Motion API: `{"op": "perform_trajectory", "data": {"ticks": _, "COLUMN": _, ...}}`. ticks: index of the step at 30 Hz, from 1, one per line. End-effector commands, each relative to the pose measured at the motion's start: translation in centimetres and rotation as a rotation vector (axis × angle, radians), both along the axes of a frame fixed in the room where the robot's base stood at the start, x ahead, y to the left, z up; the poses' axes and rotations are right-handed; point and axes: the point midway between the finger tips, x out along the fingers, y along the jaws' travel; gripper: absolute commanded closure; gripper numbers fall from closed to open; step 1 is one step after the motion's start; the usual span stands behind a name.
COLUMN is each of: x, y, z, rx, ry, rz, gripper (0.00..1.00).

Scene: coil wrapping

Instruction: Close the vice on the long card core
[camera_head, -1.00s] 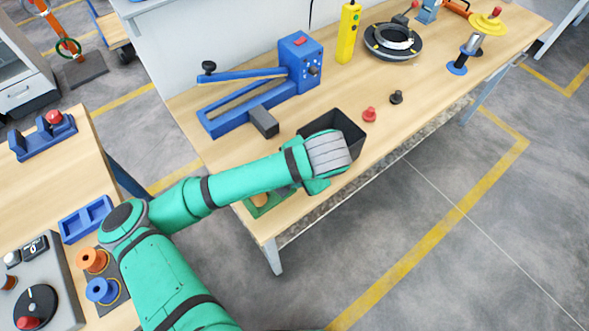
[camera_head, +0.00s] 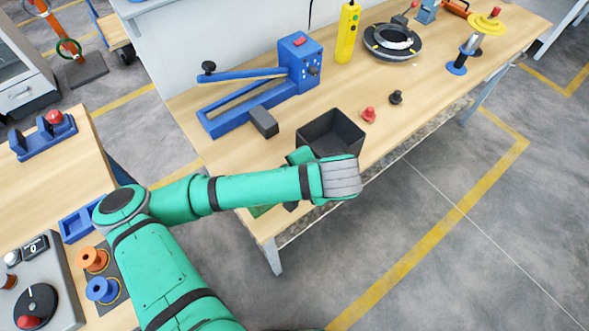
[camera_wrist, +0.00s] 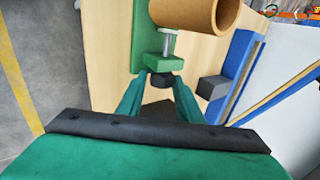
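In the wrist view the green vice (camera_wrist: 146,35) has a pale screw (camera_wrist: 169,43) ending in a black knob (camera_wrist: 164,80). The brown card core (camera_wrist: 208,12) is a hollow tube at the vice, cut off by the top edge. My gripper (camera_wrist: 162,77) has its two green fingers on either side of the knob. I cannot tell whether they touch it. In the head view only a bit of the vice (camera_head: 259,211) shows at the table's front left corner. My arm hides the core and my fingertips there.
A black open bin (camera_head: 332,128) stands right behind my wrist. A blue lever tool (camera_head: 232,118) with a dark block (camera_head: 264,122) lies farther back. Red (camera_head: 368,115) and black (camera_head: 395,97) knobs stand right of the bin. The table's front edge is close to the vice.

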Motion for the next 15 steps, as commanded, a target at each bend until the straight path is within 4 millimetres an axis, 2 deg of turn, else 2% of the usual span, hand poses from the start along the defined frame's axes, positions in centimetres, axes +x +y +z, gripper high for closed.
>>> {"op": "perform_trajectory", "data": {"ticks": 1, "x": 0.21, "y": 0.67, "z": -0.44, "rx": 0.012, "ry": 0.006, "rz": 0.018, "gripper": 0.82}}
{"op": "perform_trajectory", "data": {"ticks": 6, "x": 0.33, "y": 0.86, "z": -0.37, "rx": -0.008, "ry": 0.032, "rz": 0.024, "gripper": 0.82}}
{"op": "perform_trajectory", "data": {"ticks": 8, "x": 0.43, "y": 0.96, "z": -0.29, "rx": -0.036, "ry": 0.071, "rz": 0.026, "gripper": 0.85}}
{"op": "perform_trajectory", "data": {"ticks": 15, "x": 0.84, "y": 1.09, "z": 0.13, "rx": -0.157, "ry": 0.237, "rz": 0.020, "gripper": 0.85}}
